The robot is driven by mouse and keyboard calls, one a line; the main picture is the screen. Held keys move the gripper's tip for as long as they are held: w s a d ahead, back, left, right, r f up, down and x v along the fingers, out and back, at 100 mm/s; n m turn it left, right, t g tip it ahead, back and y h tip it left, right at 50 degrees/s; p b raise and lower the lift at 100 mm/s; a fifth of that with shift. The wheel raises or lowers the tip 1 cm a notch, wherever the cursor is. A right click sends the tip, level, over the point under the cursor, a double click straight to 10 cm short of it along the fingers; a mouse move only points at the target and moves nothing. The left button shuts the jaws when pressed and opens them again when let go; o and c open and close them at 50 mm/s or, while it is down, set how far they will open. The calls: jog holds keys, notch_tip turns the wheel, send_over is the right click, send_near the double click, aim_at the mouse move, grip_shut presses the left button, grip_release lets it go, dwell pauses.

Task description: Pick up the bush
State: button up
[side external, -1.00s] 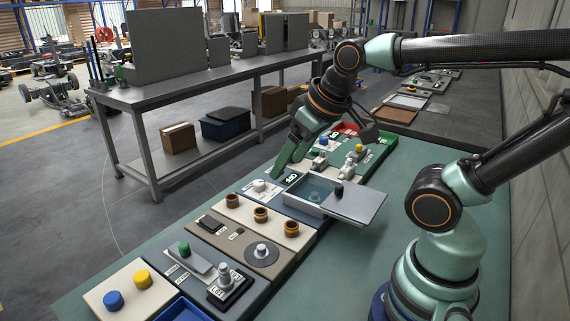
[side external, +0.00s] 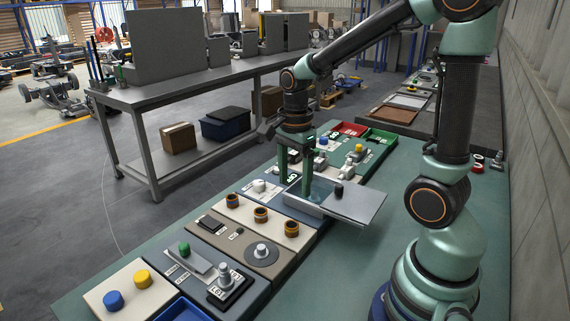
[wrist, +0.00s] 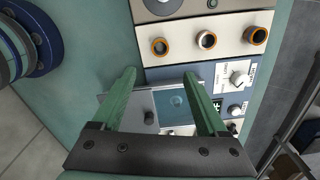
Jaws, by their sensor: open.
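An open-topped grey box (side external: 290,208) sits on the panel row, its sliding lid (side external: 360,204) with a black knob pushed to the right. A pale teal round piece (wrist: 178,101) shows inside the box in the wrist view; it may be the bush, but I cannot tell for sure. My gripper (side external: 295,188) points down over the box, its green fingers apart and nothing between them. In the wrist view my gripper (wrist: 160,75) shows its two fingers spread on either side of the box area. In the side view a finger partly hides the box interior.
Three orange-brown rings (side external: 261,214) stand on the cream panel in front of the box. A white knob (side external: 259,186) is left of the box. Green and red trays (side external: 379,136) lie beyond. Bare green bench top is free at the right.

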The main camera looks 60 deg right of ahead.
jog(key=f, duration=1.1)
jog(key=shift+a+f, duration=0.2)
jog(key=shift+f, duration=0.15)
grip_shut()
